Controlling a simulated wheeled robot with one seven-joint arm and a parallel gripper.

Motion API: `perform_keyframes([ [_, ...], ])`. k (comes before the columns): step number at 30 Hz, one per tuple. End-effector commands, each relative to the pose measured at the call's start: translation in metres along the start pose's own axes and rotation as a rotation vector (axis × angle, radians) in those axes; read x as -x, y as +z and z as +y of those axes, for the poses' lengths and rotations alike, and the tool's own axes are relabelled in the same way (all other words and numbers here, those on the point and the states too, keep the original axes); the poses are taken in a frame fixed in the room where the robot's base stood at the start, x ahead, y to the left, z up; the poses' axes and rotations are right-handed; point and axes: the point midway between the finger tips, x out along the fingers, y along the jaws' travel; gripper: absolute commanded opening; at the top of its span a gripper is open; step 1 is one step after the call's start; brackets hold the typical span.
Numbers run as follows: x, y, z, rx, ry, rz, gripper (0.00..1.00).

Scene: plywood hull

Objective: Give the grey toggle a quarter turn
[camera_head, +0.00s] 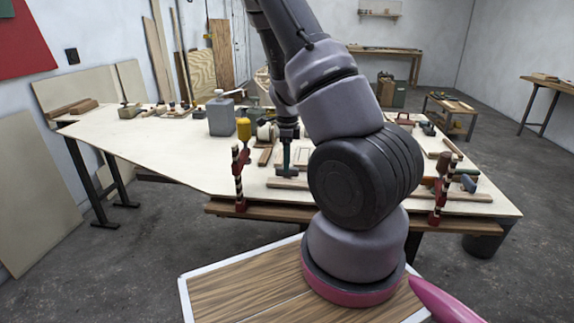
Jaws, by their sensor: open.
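My gripper (288,138) hangs down over the near middle of the plywood work table (165,155), partly beside my own arm. It is small here, and I see nothing held in it. A dark green upright piece (287,158) shows straight below it; I cannot tell whether they touch. I cannot make out the grey toggle for certain; it may be too small, or hidden behind my arm.
A grey canister (221,117) stands left of my gripper. Red-and-black clamps stand at the near edge, left (240,178) and right (438,188). A mallet (467,183) and other tools lie at the right. The table's left part is mostly clear.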

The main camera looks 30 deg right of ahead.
Motion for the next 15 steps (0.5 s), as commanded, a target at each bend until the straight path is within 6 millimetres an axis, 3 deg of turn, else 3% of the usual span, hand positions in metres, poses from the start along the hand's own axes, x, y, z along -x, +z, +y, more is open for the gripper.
perform_keyframes([
  [9, 0.065, 0.001, -0.001, 0.001, -0.005, -0.004, 0.53],
  [15, 0.089, 0.001, 0.0, 0.0, -0.002, -0.002, 0.53],
])
